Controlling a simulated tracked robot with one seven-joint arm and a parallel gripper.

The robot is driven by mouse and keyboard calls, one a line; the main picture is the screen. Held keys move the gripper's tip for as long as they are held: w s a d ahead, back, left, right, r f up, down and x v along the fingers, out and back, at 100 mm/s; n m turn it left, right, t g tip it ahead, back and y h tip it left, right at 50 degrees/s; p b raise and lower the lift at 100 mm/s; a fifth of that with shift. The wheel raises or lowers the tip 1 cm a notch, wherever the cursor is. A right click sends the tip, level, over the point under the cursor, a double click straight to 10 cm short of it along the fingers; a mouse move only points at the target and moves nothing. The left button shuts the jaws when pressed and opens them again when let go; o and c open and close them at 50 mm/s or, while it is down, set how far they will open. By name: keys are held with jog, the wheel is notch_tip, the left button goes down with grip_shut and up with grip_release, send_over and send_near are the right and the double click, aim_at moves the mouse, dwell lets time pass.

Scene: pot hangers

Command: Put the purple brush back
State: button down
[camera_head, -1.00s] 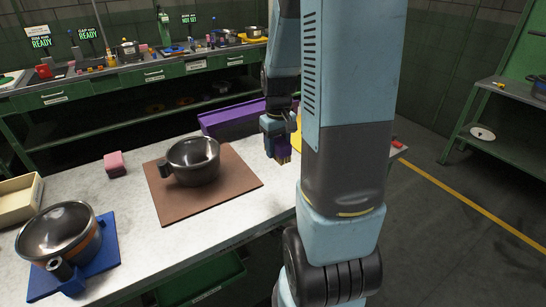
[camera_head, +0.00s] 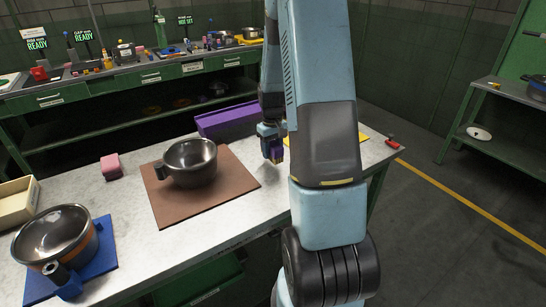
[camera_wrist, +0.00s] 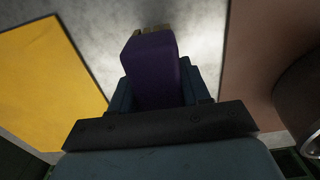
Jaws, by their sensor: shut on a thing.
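My gripper (camera_head: 271,147) is shut on the purple brush (camera_wrist: 153,68). In the wrist view the brush's purple body stands between the jaws, with a tan part at its far end. In the head view the brush is small and partly hidden by the gripper, above the grey table (camera_head: 128,222), right of the brown mat. A purple tray (camera_head: 226,121) lies at the back of the table, just left of the gripper. My arm hides part of the area to its right.
A dark pot (camera_head: 191,163) sits on the brown mat (camera_head: 160,207). Another pot (camera_head: 52,232) stands on a blue mat (camera_head: 104,262). A pink block (camera_head: 110,166) lies nearby. A yellow mat (camera_wrist: 42,80) lies right of the gripper in the head view. A red item (camera_head: 392,143) lies at the table's right end.

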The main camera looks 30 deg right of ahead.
aim_at(272, 156)
jog(key=shift+w+d+f, duration=0.1)
jog(key=shift+w+f, duration=0.15)
jog(key=shift+f, duration=1.55)
jog(key=c, duration=0.5)
grip_release()
jog(key=shift+f, duration=0.1)
